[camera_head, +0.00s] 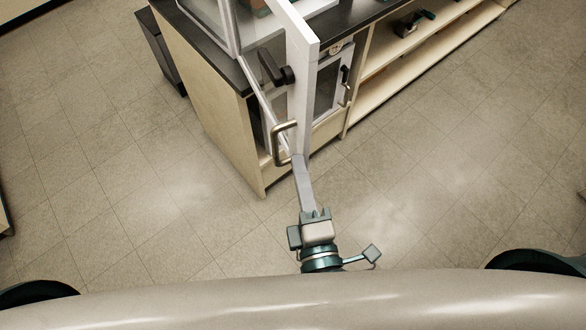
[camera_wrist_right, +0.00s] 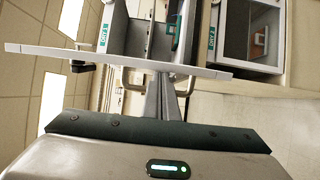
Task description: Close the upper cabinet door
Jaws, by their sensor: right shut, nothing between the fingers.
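The upper cabinet door (camera_head: 303,60) is a white-framed panel that stands open, swung out toward me, seen nearly edge-on. A bent metal handle (camera_head: 278,145) sits near its near end, and a black latch (camera_head: 277,70) is farther back. In the right wrist view the door (camera_wrist_right: 120,60) is a thin white bar across the picture. My right gripper (camera_head: 300,160) is shut and empty, its fingers at the near end of the door beside the handle. Whether they touch the door I cannot tell. My left gripper is not in view.
The white upper cabinet stands on a dark countertop (camera_head: 221,65) over a wooden base (camera_head: 205,95). A lower door with a window (camera_head: 327,82) is below at right. Open wooden shelves (camera_head: 400,60) run to the right. The tiled floor (camera_head: 130,170) around is clear.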

